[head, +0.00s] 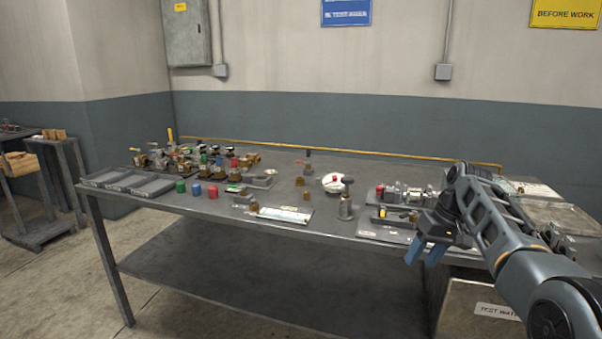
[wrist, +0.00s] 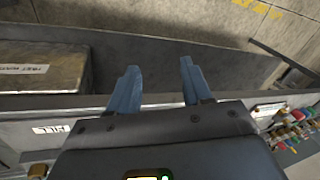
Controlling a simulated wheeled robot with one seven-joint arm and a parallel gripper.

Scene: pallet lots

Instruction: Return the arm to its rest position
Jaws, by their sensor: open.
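My gripper (head: 427,250) is at the end of my arm, which reaches in from the right of the head view. The gripper points down at the front edge of the grey workbench (head: 215,208), near its right part. In the wrist view the two blue fingers of my gripper (wrist: 157,88) are apart with nothing between them. Beyond them show the bench's front edge and the floor. No held object shows.
A metal box labelled "TEST WATER" (head: 470,318) stands below the bench's right end. Valves and fittings crowd the bench's left and right parts. Red, blue and green caps (head: 196,190) and grey trays (head: 148,187) sit at its left front.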

